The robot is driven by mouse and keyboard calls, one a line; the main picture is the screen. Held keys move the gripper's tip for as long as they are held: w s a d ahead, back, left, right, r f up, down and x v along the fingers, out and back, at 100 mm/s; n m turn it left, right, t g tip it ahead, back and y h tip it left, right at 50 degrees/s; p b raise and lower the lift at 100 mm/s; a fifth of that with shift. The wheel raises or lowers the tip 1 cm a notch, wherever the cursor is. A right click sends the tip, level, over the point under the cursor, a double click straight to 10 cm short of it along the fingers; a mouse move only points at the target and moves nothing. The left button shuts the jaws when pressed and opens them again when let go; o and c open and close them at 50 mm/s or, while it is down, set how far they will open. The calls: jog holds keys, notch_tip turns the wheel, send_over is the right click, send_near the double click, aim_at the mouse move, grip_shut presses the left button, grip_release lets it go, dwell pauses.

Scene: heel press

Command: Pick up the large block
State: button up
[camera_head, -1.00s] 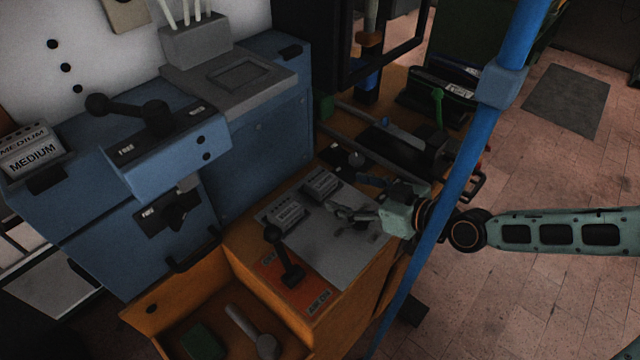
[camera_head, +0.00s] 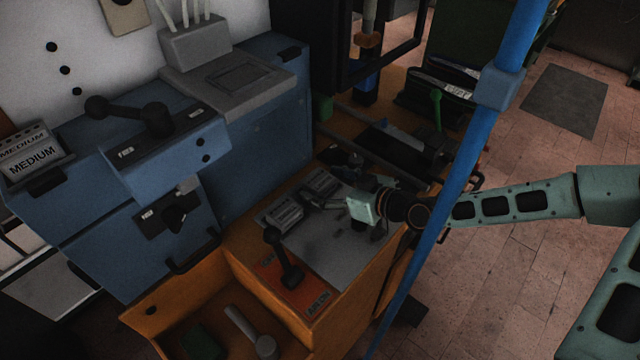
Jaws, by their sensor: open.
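Two grey blocks with printed labels sit on the grey plate (camera_head: 325,255) of the orange bench. The nearer block (camera_head: 281,214) is on the left and the farther block (camera_head: 320,184) is behind it. Their labels are too small to read, so I cannot tell which is the large one. My gripper (camera_head: 316,202) is low over the plate, pointing left, with its fingers beside the front of the farther block. It is open. Whether a finger touches that block is hard to see, as the fingers are dark and small.
A block marked MEDIUM (camera_head: 32,158) sits on the blue machine (camera_head: 255,130) at left. A black lever (camera_head: 283,258) stands on an orange plate in front. An open drawer (camera_head: 160,310) holds a green piece and a grey tool. A blue pole (camera_head: 450,185) crosses before my arm.

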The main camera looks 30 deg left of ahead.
jog(key=c, duration=1.6)
